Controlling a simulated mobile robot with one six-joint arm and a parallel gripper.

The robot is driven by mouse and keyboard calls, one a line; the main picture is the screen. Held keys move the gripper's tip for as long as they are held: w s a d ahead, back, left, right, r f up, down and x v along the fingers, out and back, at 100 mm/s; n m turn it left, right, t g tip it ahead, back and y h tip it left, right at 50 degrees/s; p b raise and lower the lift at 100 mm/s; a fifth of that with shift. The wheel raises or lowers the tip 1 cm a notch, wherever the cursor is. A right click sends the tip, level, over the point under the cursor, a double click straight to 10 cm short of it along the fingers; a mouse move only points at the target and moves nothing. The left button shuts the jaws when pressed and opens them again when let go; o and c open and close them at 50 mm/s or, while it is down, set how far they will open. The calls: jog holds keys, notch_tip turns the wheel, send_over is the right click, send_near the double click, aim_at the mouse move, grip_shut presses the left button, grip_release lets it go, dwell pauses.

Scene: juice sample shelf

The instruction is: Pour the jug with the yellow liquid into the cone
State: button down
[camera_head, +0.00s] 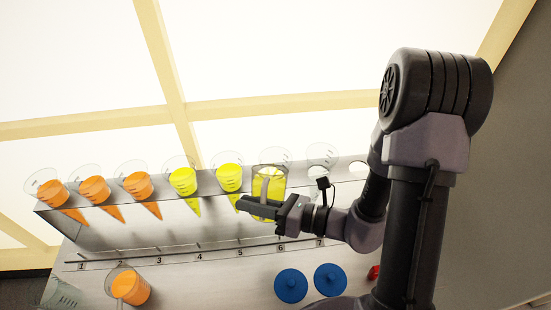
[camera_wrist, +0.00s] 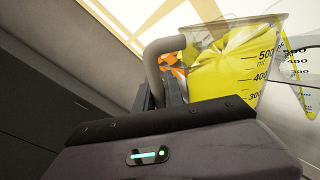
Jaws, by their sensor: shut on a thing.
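My gripper (camera_head: 262,207) is shut on the handle of a clear jug with yellow liquid (camera_head: 268,183). The jug is held up at the shelf's right half, in front of a clear cone (camera_head: 277,157). The wrist view shows the jug (camera_wrist: 225,70) close up, with its grey handle (camera_wrist: 158,62) at the jaws and its yellow liquid slanting inside. A clear marked cone wall (camera_wrist: 298,48) overlaps its right side there, with yellow below. I cannot tell whether that yellow is in the cone. The held jug hides the cone's lower part in the head view.
The shelf (camera_head: 120,228) holds three orange-filled cones (camera_head: 95,189) and two yellow-filled cones (camera_head: 184,181) on the left. A clear cone (camera_head: 322,155) stands right. Below are an orange jug (camera_head: 130,288), a clear jug (camera_head: 60,293) and two blue lids (camera_head: 290,286).

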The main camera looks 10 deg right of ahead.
jog(key=shift+w+r+b, duration=0.2)
jog(key=shift+r+b, duration=0.1)
jog(key=shift+r, duration=0.15)
jog(key=shift+r, duration=0.1)
jog(key=shift+w+d+r+m, duration=0.1)
jog(key=shift+r+m, duration=0.1)
jog(key=shift+m, duration=0.1)
jog(key=shift+r, duration=0.1)
jog(key=shift+w+d+r+m+g+p, duration=0.15)
jog(key=shift+w+r+m+p, duration=0.3)
jog(key=shift+p, duration=0.85)
jog(key=shift+w+d+r+m+g+p, duration=0.1)
jog(key=shift+w+r+m+g+p, duration=0.1)
jog(key=shift+r+m+p, duration=0.85)
jog(key=shift+w+d+r+g+p, duration=0.15)
jog(key=shift+w+r+p, duration=0.15)
jog(key=shift+p, duration=1.3)
dwell(3.1)
